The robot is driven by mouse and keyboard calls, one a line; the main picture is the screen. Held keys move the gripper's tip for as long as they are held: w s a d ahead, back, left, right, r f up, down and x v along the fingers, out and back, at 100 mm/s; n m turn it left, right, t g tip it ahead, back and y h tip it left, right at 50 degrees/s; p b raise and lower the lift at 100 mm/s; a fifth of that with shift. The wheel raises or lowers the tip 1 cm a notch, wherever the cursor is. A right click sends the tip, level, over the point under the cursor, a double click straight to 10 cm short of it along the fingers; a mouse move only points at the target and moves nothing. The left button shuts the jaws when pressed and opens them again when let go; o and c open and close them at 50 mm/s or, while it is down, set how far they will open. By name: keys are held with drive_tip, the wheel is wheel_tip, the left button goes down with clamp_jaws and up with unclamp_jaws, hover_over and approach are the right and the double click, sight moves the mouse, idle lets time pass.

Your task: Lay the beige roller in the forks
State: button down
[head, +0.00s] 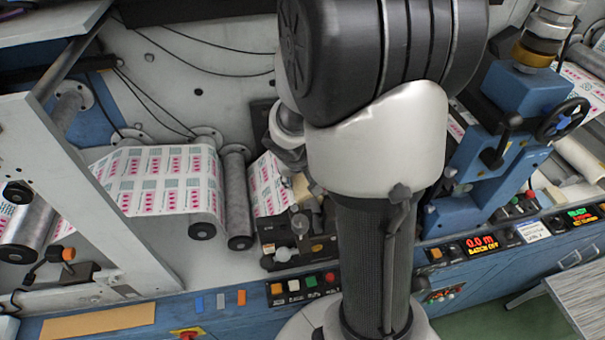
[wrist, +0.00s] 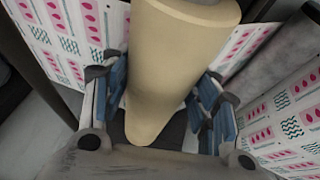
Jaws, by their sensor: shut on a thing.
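The beige roller (wrist: 170,60) fills the middle of the wrist view, its thick end toward the top and its body narrowing downward. My gripper (wrist: 160,98) is shut on it, with blue-padded fingers on its left and right sides. In the head view a small beige part, likely the roller (head: 301,190), shows beside my arm, above a dark bracket assembly (head: 298,235). Most of my gripper is hidden there behind my arm. I cannot clearly make out the forks in either view.
Printed label web (head: 160,180) runs over grey rollers, one of them (head: 237,195) just left of the bracket. A row of buttons (head: 300,285) lies in front. A blue unit with a handwheel (head: 562,118) stands at the right. My arm covers the centre.

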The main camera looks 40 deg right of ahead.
drive_tip(key=shift+w+r, duration=0.1)
idle(0.3)
drive_tip(key=c, duration=1)
unclamp_jaws()
drive_tip(key=o, duration=0.5)
drive_tip(key=shift+s, duration=0.2)
drive_tip(key=v, duration=1)
drive_tip(key=shift+a+r, duration=0.15)
drive_tip(key=shift+a, duration=0.05)
drive_tip(key=shift+s+a+r, duration=0.2)
drive_tip(key=shift+a+r, duration=0.05)
drive_tip(key=shift+r, duration=0.4)
